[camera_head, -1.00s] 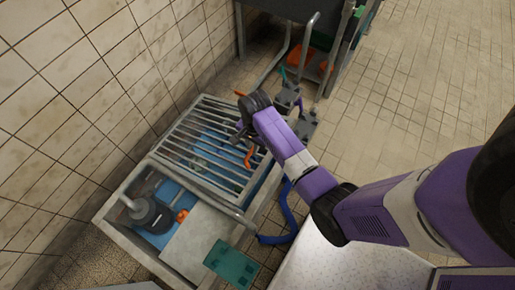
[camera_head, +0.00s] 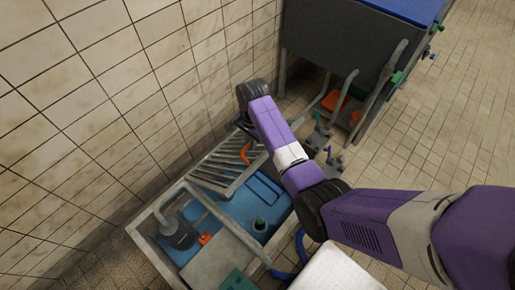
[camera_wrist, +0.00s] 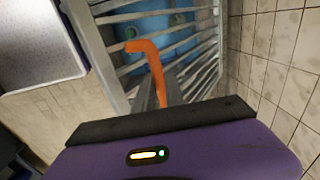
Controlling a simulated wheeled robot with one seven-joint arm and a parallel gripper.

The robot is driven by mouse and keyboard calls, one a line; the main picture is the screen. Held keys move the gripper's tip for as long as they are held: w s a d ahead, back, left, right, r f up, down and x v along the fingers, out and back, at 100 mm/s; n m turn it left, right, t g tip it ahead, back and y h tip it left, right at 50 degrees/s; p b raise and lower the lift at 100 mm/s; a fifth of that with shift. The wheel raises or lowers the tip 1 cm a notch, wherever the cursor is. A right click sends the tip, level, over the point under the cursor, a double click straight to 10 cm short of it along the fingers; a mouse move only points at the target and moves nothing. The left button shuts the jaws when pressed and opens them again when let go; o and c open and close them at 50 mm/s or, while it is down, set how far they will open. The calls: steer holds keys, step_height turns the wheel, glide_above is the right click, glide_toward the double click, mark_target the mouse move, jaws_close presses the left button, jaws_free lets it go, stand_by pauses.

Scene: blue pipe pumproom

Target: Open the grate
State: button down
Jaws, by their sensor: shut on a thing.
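The grate (camera_head: 222,165) is a grey metal frame with parallel bars. It stands tilted up at the back of the pit, beside the tiled wall; my arm hides part of it. In the wrist view its bars (camera_wrist: 205,70) lie beyond my gripper. A bent orange handle (camera_head: 248,152) is at the grate's right side and also shows in the wrist view (camera_wrist: 148,55). My gripper (camera_wrist: 160,95) is shut on the orange handle, whose lower end is between the grey fingers. In the head view, my arm hides the fingers.
The pit's blue floor (camera_head: 235,210) is exposed below the grate, with a small green-topped fitting (camera_head: 259,225). A grey pump (camera_head: 178,230) is at the left in the concrete rim (camera_head: 150,235). A dark tank (camera_head: 345,45) stands behind.

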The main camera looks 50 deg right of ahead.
steer(key=shift+w+a+r, duration=0.15)
steer(key=shift+w+r, duration=0.2)
steer(key=shift+w, duration=0.4)
steer(key=c, duration=1.4)
jaws_free()
step_height(320, 180, up, 8)
steer(key=shift+s+p, duration=0.25)
steer(key=shift+p, duration=0.05)
steer(key=shift+f, duration=0.1)
